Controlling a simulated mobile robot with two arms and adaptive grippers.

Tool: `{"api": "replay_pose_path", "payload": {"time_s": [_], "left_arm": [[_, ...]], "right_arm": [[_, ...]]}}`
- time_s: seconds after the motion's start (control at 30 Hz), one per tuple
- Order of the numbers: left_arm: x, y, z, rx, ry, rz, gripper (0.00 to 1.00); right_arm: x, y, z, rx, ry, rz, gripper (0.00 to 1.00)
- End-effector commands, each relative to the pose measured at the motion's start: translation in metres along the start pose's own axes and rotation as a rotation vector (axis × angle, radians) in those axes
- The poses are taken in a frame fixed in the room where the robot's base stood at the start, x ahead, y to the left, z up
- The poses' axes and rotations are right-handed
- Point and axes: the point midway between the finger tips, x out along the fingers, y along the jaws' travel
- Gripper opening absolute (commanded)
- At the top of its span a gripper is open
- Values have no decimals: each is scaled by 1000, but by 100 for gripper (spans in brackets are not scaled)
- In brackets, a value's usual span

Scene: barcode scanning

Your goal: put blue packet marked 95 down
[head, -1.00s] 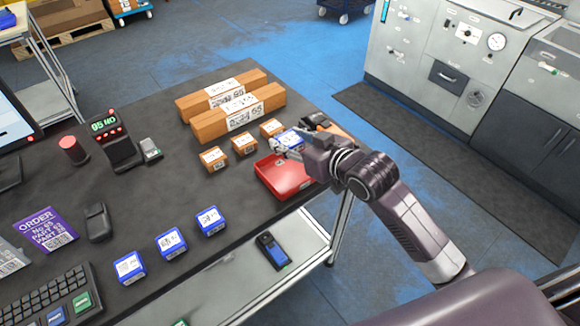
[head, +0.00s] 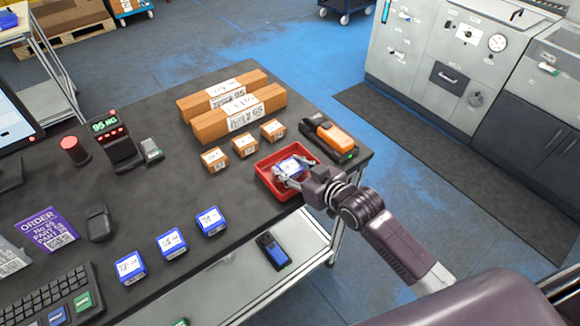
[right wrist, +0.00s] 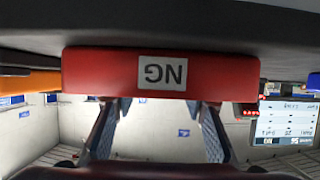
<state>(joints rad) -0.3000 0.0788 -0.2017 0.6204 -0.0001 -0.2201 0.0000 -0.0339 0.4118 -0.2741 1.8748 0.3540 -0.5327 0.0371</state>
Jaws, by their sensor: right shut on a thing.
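The blue packet (head: 292,166) with a white label is inside the red tray (head: 263,182) at the right end of the dark table. Its number is too small to read. My right gripper (head: 287,177) reaches into the tray and is shut on the packet. In the right wrist view, the red tray (right wrist: 100,75) shows its outer wall with an upside-down NG label (right wrist: 162,73). The right gripper's two fingers (right wrist: 158,125) go behind that wall, so the packet and fingertips are hidden there. My left gripper is not in view.
An orange and black handheld scanner (head: 330,137) lies just beyond the tray. Several small brown boxes (head: 244,145) and two long cartons (head: 237,117) sit to the left. Three blue packets (head: 172,243) line the front edge. A display (head: 105,125) reads 95 NG.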

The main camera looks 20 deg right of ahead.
Motion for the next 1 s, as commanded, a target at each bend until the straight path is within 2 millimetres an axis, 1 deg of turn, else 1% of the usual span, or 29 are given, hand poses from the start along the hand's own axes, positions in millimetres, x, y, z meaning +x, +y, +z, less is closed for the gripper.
{"api": "replay_pose_path", "payload": {"time_s": [0.07,0.1,0.23,0.47,0.57,0.67,0.77,1.0], "left_arm": [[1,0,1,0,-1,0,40],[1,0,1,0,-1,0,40],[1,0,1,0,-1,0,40],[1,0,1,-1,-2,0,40],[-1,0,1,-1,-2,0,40],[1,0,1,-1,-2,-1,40],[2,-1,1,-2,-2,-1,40],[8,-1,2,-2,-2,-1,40]], "right_arm": [[1,0,2,0,1,0,11],[1,0,2,0,0,0,43],[1,0,2,0,0,0,57],[1,0,2,0,0,0,57],[0,0,-1,0,0,0,57],[-8,0,1,0,-2,1,57],[-23,0,1,-2,-1,1,57],[-73,0,2,-1,-3,0,57]]}}
